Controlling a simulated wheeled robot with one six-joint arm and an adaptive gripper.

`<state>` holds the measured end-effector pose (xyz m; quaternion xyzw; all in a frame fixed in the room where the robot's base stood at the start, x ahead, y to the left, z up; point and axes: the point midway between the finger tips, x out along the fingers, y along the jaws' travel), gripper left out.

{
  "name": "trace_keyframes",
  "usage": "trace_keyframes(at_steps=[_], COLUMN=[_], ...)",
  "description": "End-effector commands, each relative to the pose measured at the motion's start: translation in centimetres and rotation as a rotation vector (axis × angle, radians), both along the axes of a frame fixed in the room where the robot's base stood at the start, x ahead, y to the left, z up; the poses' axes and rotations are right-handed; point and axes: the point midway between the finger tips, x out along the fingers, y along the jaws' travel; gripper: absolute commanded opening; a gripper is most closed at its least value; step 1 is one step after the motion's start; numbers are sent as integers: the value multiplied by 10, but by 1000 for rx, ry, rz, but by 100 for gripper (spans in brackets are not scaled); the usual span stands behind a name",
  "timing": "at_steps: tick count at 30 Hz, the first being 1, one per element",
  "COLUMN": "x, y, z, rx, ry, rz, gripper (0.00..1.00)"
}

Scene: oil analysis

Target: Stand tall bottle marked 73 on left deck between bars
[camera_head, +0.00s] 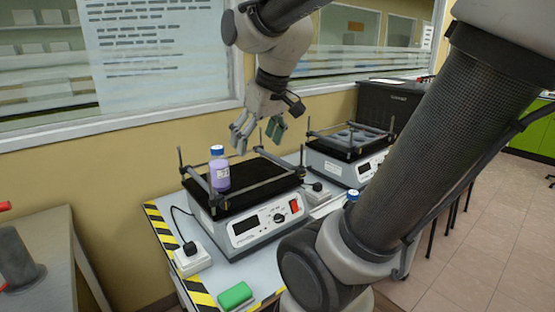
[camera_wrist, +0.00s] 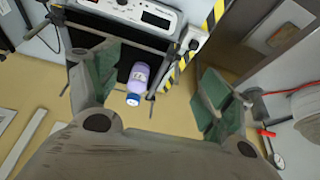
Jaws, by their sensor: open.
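A tall bottle (camera_head: 220,175) with purple contents, a pale label and a blue cap stands upright on the black left deck (camera_head: 262,190), near its left end and between the bars. The number on its label is too small to read. My gripper (camera_head: 258,138) is open and empty, above and to the right of the bottle in the head view, apart from it. In the wrist view the bottle (camera_wrist: 138,80) shows between the spread green-padded fingers, further off than the fingertips.
A second shaker (camera_head: 348,150) stands to the right. Another blue cap (camera_head: 352,195) shows beside my arm, its body mostly hidden. A green block (camera_head: 235,296) lies at the table's front, and a white socket box (camera_head: 192,260) sits left of the shaker. Upright posts rise at the deck's corners.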

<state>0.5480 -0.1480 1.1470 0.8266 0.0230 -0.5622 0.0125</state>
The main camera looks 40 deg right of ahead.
Motion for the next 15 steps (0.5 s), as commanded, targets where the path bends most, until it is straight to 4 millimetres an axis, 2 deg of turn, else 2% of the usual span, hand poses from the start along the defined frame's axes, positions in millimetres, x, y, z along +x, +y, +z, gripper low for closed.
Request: trace_keyframes(at_steps=[1, 3, 6, 9, 15], x=[-24, -51, -75, -87, -89], y=[1, 1, 0, -1, -1], z=[-3, -11, -20, -25, -26], rx=[-1, -2, -2, -3, -3], ry=[-6, -5, -1, 0, 2], rz=[-9, -27, -44, -53, -56], gripper=[80, 80, 80, 80, 80])
